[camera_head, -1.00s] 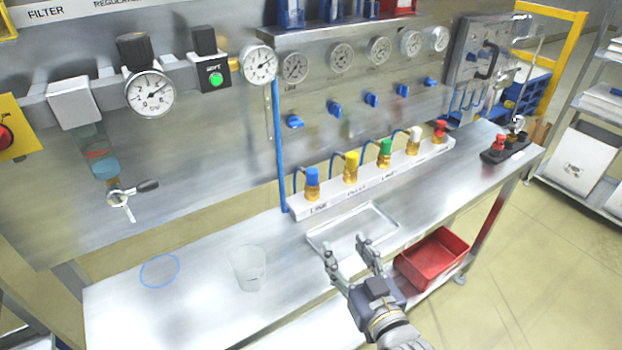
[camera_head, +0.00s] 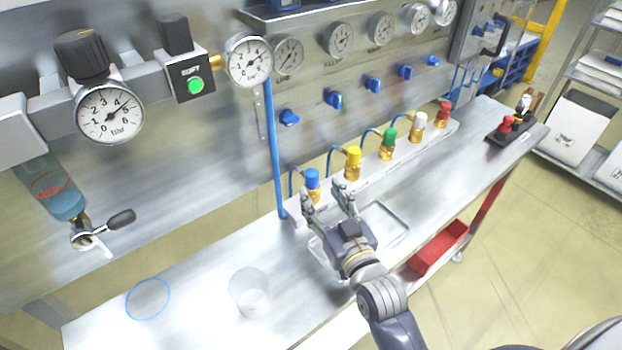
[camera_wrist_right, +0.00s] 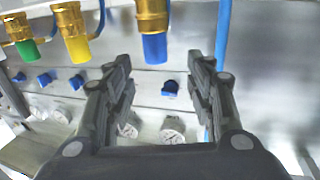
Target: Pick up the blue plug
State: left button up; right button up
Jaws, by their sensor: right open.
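The blue plug (camera_head: 312,178) has a blue cap on a brass fitting. It stands upright at the left end of the white manifold block (camera_head: 378,172). My right gripper (camera_head: 328,190) is open and empty, just in front of the block, near the blue plug. In the right wrist view the blue plug (camera_wrist_right: 155,46) shows beyond the open fingertips (camera_wrist_right: 160,70), roughly centred between them. The fingers do not appear to touch it. My left gripper is not in view.
Yellow (camera_head: 353,156), green, white and red plugs stand to the right in the same row. A blue hose (camera_head: 273,150) runs down just left of the blue plug. A shallow tray (camera_head: 385,228) lies under my right gripper. A clear cup (camera_head: 249,291) stands on the bench.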

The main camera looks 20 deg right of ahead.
aim_at(314, 180)
jog(key=shift+w+a, duration=0.1)
jog(key=shift+w, duration=0.9)
jog(key=shift+w+f, duration=0.1)
jog(key=shift+w, duration=0.2)
jog(key=w+p, duration=0.1)
jog(key=w, duration=0.3)
jog(key=shift+w+p, duration=0.25)
jog(key=shift+p, duration=0.1)
jog(key=shift+w+f, duration=0.15)
jog(key=shift+w, duration=0.1)
jog(key=shift+c, duration=0.2)
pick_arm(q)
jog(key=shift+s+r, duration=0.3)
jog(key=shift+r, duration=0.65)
pick_arm(e)
grip_shut()
